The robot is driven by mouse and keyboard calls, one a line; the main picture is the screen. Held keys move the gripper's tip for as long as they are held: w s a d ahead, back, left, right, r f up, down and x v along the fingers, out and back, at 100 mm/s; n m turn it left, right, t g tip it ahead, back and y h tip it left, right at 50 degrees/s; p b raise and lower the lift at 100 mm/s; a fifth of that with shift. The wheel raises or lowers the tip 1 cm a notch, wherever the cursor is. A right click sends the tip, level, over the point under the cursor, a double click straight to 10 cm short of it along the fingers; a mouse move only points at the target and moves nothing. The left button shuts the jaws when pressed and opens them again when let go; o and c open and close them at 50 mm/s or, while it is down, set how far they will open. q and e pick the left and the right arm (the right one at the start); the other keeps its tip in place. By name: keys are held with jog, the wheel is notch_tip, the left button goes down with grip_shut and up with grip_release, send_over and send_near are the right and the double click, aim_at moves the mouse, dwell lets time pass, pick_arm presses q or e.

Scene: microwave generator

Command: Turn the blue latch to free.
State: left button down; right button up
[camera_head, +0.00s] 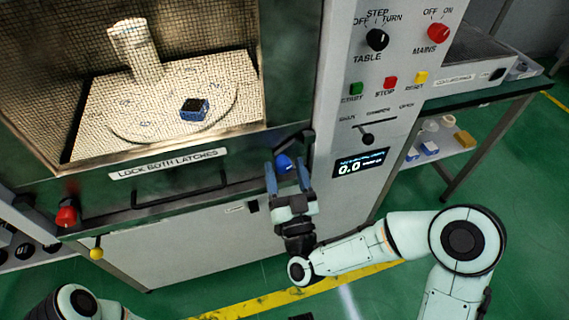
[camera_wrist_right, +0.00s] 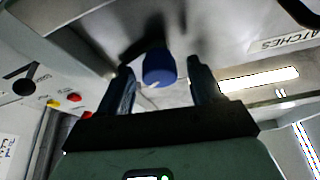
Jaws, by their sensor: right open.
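The blue latch (camera_head: 284,164) is on the right of the microwave door's lower frame, by the control panel. In the right wrist view the blue latch (camera_wrist_right: 158,66) shows as a round knob between the fingertips. My right gripper (camera_head: 287,172) is open, with one finger on either side of the latch. In the wrist view my right gripper (camera_wrist_right: 160,88) shows gaps between both fingers and the knob. My left gripper is out of the head view; only part of my left arm shows at the bottom left.
A red latch (camera_head: 66,215) and a yellow knob (camera_head: 96,253) are at the left. A dark door handle (camera_head: 180,190) lies under the "LOCK BOTH LATCHES" label (camera_head: 168,162). The control panel (camera_head: 345,95) with knobs, buttons and a display stands right of the gripper.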

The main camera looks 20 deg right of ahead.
jog(key=c, duration=1.1)
jog(key=shift+o, duration=0.2)
jog(key=shift+m, duration=0.5)
jog(key=m+h, duration=0.2)
jog(key=m, duration=0.2)
jog(key=shift+a+r+g, duration=0.1)
jog(key=shift+g, duration=0.2)
jog(key=m+g+h, duration=0.1)
jog(key=m+h, duration=0.1)
jog(key=m, duration=0.3)
jog(key=shift+r, duration=0.1)
jog(key=m+g, duration=0.1)
jog(key=m, duration=0.1)
jog(key=m+g+h, duration=0.1)
jog(key=m, duration=0.2)
jog(key=shift+h, duration=0.3)
jog(key=m+g, duration=0.2)
jog(key=m, duration=0.4)
jog(key=shift+m+g, duration=0.3)
